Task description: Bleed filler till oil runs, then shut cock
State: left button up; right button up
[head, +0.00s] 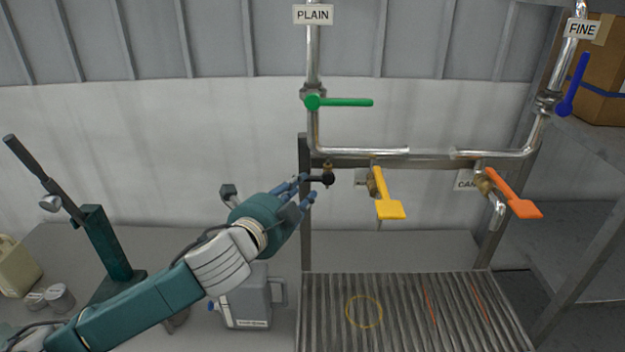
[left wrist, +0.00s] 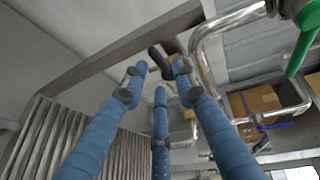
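A small bleed cock (head: 328,174), brass with a black handle pointing left, sits on the horizontal pipe below the PLAIN line. In the left wrist view its dark and brass parts (left wrist: 161,54) show just beyond my fingertips. My left gripper (head: 308,186) has its blue fingers spread at the handle's left end. The fingers are apart in the left wrist view (left wrist: 160,76) and nothing is clearly held; I cannot tell whether one touches the handle. No oil is seen running. My right gripper is not in view.
A green lever (head: 340,102) lies horizontal on the PLAIN pipe. Yellow (head: 389,200), orange (head: 515,195) and blue (head: 573,85) levers are to the right. A ribbed drip grating (head: 400,330) with a yellow ring lies below. A grey jug (head: 245,305) stands under my left arm.

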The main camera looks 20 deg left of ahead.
aim_at(312, 181)
pick_arm(q)
jog(key=x, duration=0.7)
jog(key=shift+a+f, duration=0.15)
jog(key=shift+f, duration=0.05)
jog(key=shift+c, duration=0.5)
jog(key=shift+w, duration=0.1)
grip_shut()
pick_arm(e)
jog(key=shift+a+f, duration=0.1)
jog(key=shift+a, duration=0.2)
